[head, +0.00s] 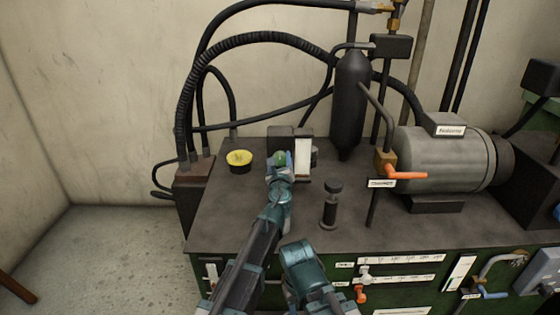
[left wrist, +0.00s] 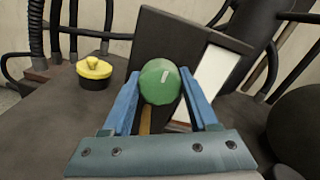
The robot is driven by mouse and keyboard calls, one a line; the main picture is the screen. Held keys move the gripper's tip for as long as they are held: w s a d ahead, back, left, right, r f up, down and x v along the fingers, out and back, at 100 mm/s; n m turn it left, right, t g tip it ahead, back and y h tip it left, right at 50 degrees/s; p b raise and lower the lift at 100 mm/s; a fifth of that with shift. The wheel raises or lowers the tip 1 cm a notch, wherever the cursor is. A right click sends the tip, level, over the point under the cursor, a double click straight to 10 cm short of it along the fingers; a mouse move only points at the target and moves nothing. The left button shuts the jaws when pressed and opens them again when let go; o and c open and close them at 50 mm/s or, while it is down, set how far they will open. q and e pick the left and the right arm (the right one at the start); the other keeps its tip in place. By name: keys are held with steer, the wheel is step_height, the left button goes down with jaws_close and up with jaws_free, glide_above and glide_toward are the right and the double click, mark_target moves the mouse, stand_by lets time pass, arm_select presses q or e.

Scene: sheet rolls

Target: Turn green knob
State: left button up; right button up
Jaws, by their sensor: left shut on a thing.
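The green knob (left wrist: 160,82) is round with a white mark on its face, tilted to the upper right in the left wrist view. It sits at the front of a dark box (left wrist: 160,34) on the machine top. In the head view the knob (head: 281,158) shows just past my left gripper (head: 281,163). My left gripper (left wrist: 160,90) has its two blue fingers on either side of the knob, shut on it. The contact points at the knob's sides are partly hidden.
A yellow-topped black cap (head: 239,159) stands left of the knob. A white plate (head: 302,158) is close on the right. A short black post (head: 331,205), an orange-handled valve (head: 405,174), a black cylinder (head: 350,105) and a motor (head: 450,160) stand farther right. Hoses (head: 190,105) rise at left.

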arm_select(q)
steer(key=shift+n, duration=0.3)
steer(key=n, duration=1.7)
steer(key=shift+n, duration=0.4)
steer(key=shift+s+n, duration=0.1)
steer(key=shift+n, duration=2.7)
steer(key=o, duration=1.4)
steer(key=shift+c, duration=0.2)
